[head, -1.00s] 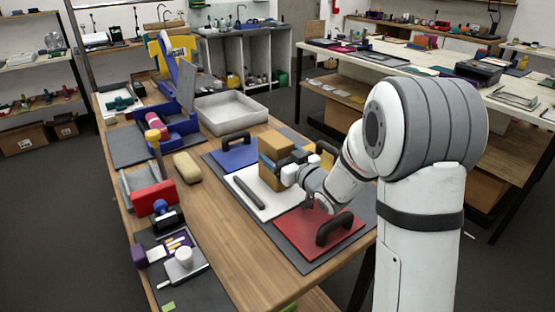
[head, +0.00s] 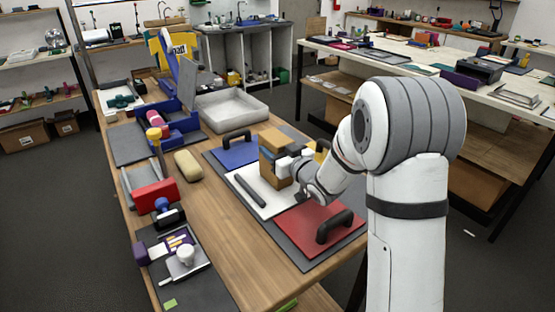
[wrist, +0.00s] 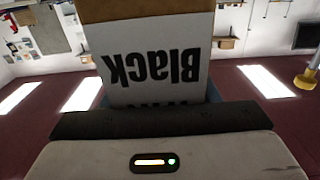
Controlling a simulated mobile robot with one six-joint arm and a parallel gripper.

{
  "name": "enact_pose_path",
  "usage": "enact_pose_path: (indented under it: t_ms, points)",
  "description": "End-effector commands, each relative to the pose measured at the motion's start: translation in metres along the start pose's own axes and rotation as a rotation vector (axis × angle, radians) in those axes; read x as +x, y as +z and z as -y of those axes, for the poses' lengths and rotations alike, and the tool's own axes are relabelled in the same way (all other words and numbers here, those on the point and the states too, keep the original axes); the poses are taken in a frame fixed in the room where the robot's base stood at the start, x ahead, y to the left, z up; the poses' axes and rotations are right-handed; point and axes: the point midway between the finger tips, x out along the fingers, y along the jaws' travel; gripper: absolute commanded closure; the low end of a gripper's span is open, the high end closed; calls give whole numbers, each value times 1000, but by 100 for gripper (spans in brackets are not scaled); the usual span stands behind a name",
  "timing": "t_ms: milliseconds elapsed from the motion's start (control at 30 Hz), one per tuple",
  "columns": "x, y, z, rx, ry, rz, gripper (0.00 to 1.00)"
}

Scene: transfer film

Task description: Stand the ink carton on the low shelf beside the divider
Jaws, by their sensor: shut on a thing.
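The ink carton (head: 271,142) is a tan box over the white panel on the near workbench in the head view. My gripper (head: 287,171) is shut on it from the right side and hides part of it. In the wrist view the carton (wrist: 155,68) fills the upper middle, with a white face printed "Black" upside down and a brown band at the top. My gripper (wrist: 160,122) lies along its lower edge there. Whether the carton touches the panel is unclear. I cannot make out the low shelf or its divider with certainty.
Blue (head: 237,154), white (head: 247,204) and red (head: 316,226) panels lie by the carton; the blue and red have black handles. A grey tray (head: 231,111) and a tan rounded block (head: 188,164) are farther left. The bench (head: 225,225) is bare along its middle.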

Motion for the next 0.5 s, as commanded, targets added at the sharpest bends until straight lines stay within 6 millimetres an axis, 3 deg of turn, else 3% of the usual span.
enact_pose_path:
  t_ms: [367, 500]
  points:
    - [0, -2, -1, -2, 1, -3, 94]
    - [0, -2, -1, -2, 1, -3, 95]
